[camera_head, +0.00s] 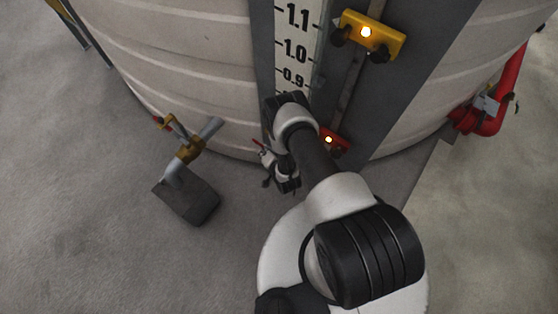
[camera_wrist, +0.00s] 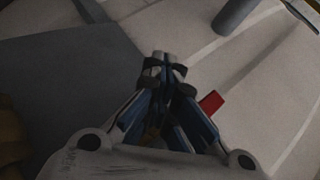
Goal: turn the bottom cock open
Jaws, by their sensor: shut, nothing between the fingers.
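A small red lever (camera_head: 258,143), which looks like the handle of the bottom cock, shows at the foot of the tank, just left of my gripper. In the wrist view a red piece (camera_wrist: 211,102), probably the same handle, stands beside the right finger; I cannot tell whether they touch. The cock's body is hidden behind my gripper and arm. My gripper (camera_wrist: 163,65) is shut, with its fingertips together and nothing between them. In the head view my gripper (camera_head: 280,182) points down, low near the tank base.
A large pale tank (camera_head: 190,70) carries a level scale (camera_head: 295,45). A yellow lit marker (camera_head: 372,36) and a red lit marker (camera_head: 334,141) are beside it. A yellow-handled pipe valve (camera_head: 186,150) stands left, red piping (camera_head: 492,110) right. Floor at left is open.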

